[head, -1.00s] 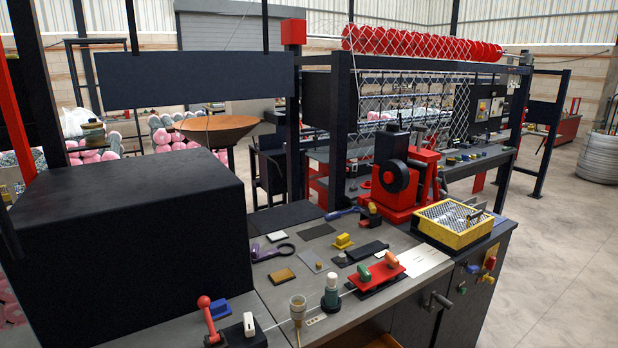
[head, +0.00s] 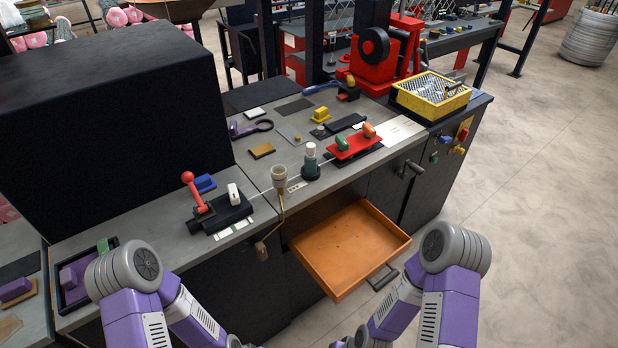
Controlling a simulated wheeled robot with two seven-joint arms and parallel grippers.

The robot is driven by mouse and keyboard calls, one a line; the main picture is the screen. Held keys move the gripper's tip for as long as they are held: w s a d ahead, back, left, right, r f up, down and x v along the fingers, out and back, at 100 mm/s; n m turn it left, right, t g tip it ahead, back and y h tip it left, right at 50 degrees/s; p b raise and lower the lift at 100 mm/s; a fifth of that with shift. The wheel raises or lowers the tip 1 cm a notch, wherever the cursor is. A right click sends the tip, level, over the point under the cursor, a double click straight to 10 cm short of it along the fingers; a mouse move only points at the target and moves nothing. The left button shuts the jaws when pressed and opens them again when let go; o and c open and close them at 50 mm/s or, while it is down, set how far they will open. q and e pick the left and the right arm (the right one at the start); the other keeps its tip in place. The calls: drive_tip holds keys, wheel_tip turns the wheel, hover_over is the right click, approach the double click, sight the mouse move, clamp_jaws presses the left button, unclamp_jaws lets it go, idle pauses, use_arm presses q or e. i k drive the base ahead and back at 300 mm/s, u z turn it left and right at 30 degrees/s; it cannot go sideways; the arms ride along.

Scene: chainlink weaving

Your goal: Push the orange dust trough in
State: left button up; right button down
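The orange dust trough (head: 350,250) is a shallow open drawer that sticks out from the front of the grey workbench, below its top. Its inside looks empty apart from a few small dark specks. A dark handle (head: 382,278) is on its front right side. My two purple and grey arms come in from the bottom, one left of the trough and one at its right front corner. The arm links show, but both grippers are out of the picture, so their state is hidden.
The bench top (head: 225,245) holds a red-knobbed lever (head: 190,185), a green and white bottle-like part (head: 311,160), a red plate (head: 355,145) and a yellow tray (head: 431,97). A crank handle (head: 410,170) juts from the front. Floor right of the bench is clear.

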sight(342, 252)
drive_tip(key=z, duration=0.25)
drive_tip(key=k, duration=0.45)
drive_tip(key=z, duration=1.1)
drive_tip(key=i, duration=0.7)
drive_tip(key=u, duration=0.8)
drive_tip(key=i, duration=0.3)
drive_tip(key=u, duration=0.35)
